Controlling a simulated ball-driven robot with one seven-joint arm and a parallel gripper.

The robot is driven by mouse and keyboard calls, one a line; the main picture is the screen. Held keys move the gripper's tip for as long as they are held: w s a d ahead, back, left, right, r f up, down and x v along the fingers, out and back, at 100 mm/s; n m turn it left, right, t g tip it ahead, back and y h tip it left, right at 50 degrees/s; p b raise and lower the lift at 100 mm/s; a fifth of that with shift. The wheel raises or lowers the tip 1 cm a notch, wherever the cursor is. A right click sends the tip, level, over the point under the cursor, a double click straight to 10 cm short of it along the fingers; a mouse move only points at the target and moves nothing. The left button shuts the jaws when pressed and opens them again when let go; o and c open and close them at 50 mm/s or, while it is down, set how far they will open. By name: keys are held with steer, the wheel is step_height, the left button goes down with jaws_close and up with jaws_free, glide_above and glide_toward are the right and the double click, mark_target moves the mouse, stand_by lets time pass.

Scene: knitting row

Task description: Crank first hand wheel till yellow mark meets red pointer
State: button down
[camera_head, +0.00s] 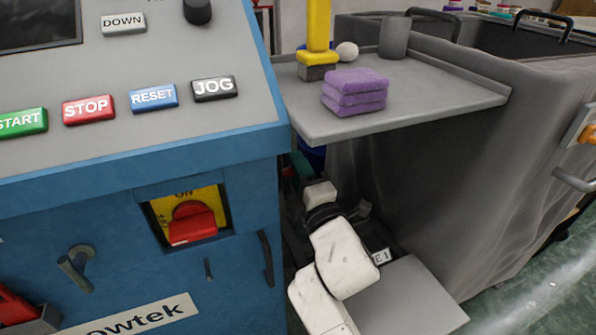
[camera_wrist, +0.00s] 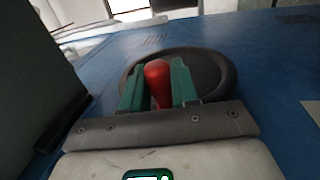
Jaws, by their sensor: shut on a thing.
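The hand wheel (camera_wrist: 215,68) is a dark round wheel on the side of a blue machine, ahead of my gripper (camera_wrist: 158,82) in the wrist view. Its red handle knob (camera_wrist: 158,72) stands between my two green fingers, which are shut on it. In the head view my gripper (camera_head: 301,166) reaches into the gap beside the blue machine, and the wheel is hidden there. I cannot make out a yellow mark or a red pointer in either view.
The blue machine cabinet (camera_head: 130,215) with a red switch (camera_head: 191,223) stands to the left. A grey shelf (camera_head: 440,95) with purple cloths (camera_head: 355,92) overhangs my arm's right side. A grey fabric-sided bin (camera_head: 470,190) stands close on the right, so the gap is narrow.

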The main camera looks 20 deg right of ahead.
steer(key=c, duration=1)
jaws_free()
steer(key=s+f, duration=0.2)
steer(key=s, duration=0.8)
steer(key=shift+s+p, duration=0.3)
